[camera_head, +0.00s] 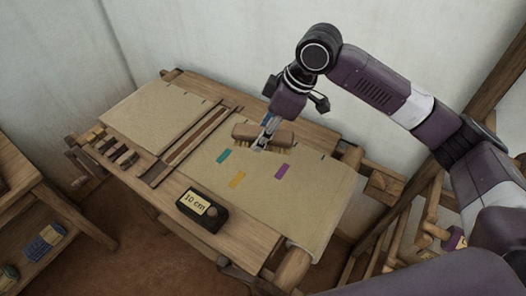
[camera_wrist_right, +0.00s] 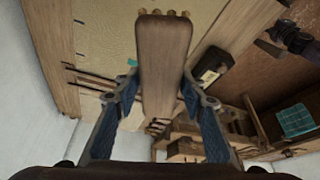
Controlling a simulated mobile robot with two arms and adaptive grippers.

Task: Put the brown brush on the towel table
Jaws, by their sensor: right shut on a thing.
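The brown brush (camera_head: 279,133) has a wooden back and pale bristles; it is over the beige cloth (camera_head: 325,190) on the loom. My right gripper (camera_head: 262,143) is shut on it. In the right wrist view the brush (camera_wrist_right: 165,60) lies between the two fingers of the gripper (camera_wrist_right: 160,92). I cannot tell whether its bristles touch the cloth. A wooden table (camera_head: 35,198) at the left edge has a blue folded cloth (camera_head: 45,240) on its lower shelf; it may be the towel table. Its top is mostly cut off. My left gripper is not in view.
A black box labelled "10 cm" (camera_head: 202,208) sits on the loom's front board. Teal, yellow and purple strips lie on the cloth. Several dark-ended wooden pieces (camera_head: 117,152) lie at the loom's left. Brown floor (camera_head: 100,262) shows between loom and left table. Wooden posts stand at right.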

